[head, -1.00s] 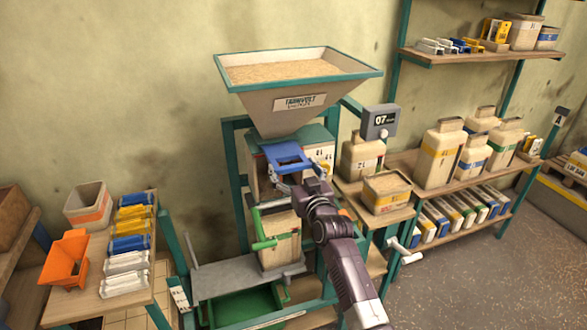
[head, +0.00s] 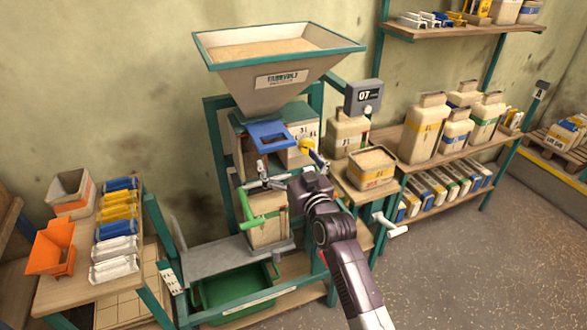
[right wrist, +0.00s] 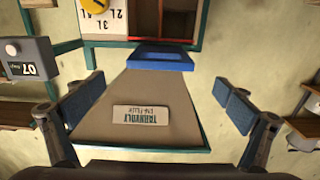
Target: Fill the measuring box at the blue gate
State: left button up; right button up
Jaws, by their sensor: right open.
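The blue gate (head: 268,134) sits under the hopper (head: 283,80), which holds grain. It also shows in the right wrist view (right wrist: 160,57), beyond my fingers. A beige box (head: 267,234) with a green handle (head: 262,218) stands on the grey shelf below the gate; it seems to be the measuring box, and its inside is hidden. My right gripper (head: 291,173) is open in front of the machine, below the gate and above the box. In the right wrist view, its two blue-padded fingers (right wrist: 160,102) are spread with nothing between them. My left gripper is out of view.
A yellow knob (head: 307,146) sits right of the gate, by a panel marked in litres. A grey display (head: 363,97) reads 07. A green bin (head: 235,290) is under the shelf. An orange funnel (head: 50,249) stands on the left table. A grain-filled box (head: 372,172) is at right.

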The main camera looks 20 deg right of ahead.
jog(key=s, duration=0.5)
jog(key=shift+w, duration=0.1)
jog(key=shift+c, duration=0.3)
